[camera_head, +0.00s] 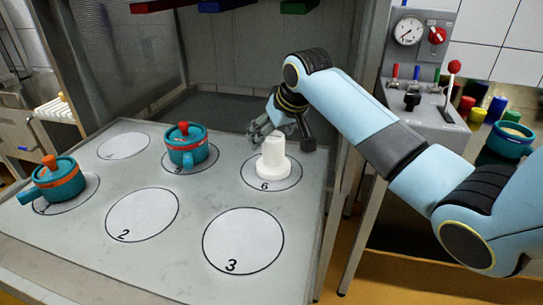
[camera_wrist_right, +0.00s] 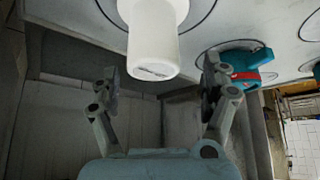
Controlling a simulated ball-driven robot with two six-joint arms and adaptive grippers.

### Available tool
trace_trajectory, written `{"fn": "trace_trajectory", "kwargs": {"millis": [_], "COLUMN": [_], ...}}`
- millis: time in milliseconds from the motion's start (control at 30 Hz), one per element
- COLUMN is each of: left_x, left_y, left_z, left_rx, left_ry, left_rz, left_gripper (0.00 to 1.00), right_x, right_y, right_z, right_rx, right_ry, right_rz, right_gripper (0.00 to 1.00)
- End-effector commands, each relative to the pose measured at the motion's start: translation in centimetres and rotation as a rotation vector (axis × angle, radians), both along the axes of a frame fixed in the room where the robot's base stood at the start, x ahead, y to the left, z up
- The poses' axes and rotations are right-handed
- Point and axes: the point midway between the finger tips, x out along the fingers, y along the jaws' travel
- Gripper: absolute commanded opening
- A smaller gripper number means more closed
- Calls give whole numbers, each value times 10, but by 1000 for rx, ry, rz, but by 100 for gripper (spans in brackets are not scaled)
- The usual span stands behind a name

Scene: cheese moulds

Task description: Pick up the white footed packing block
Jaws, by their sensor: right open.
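The white footed packing block (camera_head: 273,160) stands upright on the circle marked 6, at the back right of the grey table. It has a wide round foot and a narrower upper part. My right gripper (camera_head: 262,126) is just behind and above the block in the head view. In the right wrist view the white block (camera_wrist_right: 156,40) shows large, ahead of and between the two spread fingers of my right gripper (camera_wrist_right: 160,82). The gripper is open and empty, and no contact shows. My left gripper is not in view.
A teal pot with orange trim (camera_head: 186,146) stands on a back circle, left of the block. Another teal pot (camera_head: 56,178) stands at the far left. Circles 2 (camera_head: 142,215) and 3 (camera_head: 243,240) are bare. A control panel (camera_head: 425,95) stands right of the table.

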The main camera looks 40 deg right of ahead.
Motion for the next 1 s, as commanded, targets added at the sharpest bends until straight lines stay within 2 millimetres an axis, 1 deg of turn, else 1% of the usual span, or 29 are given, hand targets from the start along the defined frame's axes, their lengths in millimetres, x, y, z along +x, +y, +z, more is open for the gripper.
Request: {"fn": "trace_trajectory", "kwargs": {"millis": [33, 100, 167, 267, 400, 500, 600, 767, 867, 1000], "left_x": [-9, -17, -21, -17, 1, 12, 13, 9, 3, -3], "left_y": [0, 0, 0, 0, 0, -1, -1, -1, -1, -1], "left_z": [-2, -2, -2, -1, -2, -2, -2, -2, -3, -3], "left_rx": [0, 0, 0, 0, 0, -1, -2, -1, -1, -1], "left_ry": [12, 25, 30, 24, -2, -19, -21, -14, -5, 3], "left_rz": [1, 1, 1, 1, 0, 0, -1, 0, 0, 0], "left_gripper": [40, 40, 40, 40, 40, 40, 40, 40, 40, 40], "right_x": [3, 6, 7, 10, 18, 24, 26, 26, 26, 26], "right_y": [0, 0, -1, -4, -8, -8, -8, -9, -9, -9], "right_z": [-6, -10, -13, -26, -47, -56, -59, -59, -59, -59], "right_rx": [2, 0, 0, 0, 1, 1, 0, -1, -1, -1], "right_ry": [2, 0, 1, 2, 1, 1, 0, 0, 0, 0], "right_rz": [0, 0, 0, 0, 0, 1, 1, 1, 1, 1], "right_gripper": [80, 80, 80, 80, 80, 80, 80, 80, 70, 51]}}
